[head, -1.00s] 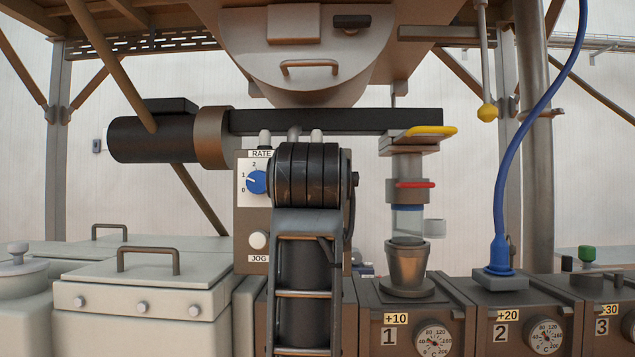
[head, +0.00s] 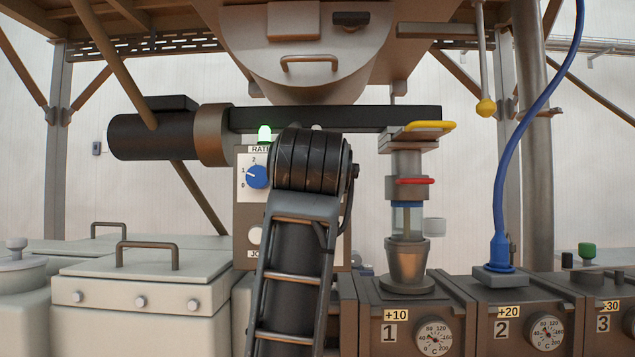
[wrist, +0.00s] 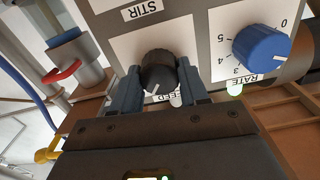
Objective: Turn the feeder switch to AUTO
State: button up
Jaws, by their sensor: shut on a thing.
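The feeder switch is a black round knob (wrist: 158,70) on a white plate in the wrist view, with a partly covered label reading "EED". My gripper (wrist: 160,90) is shut on this knob, one finger on each side. Any position words around the knob are hidden by the fingers. In the head view, my arm covers the switch and the gripper. A green lamp (head: 265,133) glows on top of the control box (head: 243,220).
A blue RATE knob (wrist: 262,47) sits close beside the switch, with a STIR plate (wrist: 142,12) on the other side. In the head view a sight-glass tube (head: 407,220) with a red ring and a blue cable (head: 507,160) stand right of my arm.

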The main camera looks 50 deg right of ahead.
jog(key=shift+m+b, duration=0.7)
jog(key=shift+m, duration=1.3)
jog(key=o, duration=1.1)
jog(key=shift+c, duration=0.2)
jog(key=b+v, duration=0.1)
jog(key=v, duration=0.6)
jog(key=shift+s+a, duration=0.3)
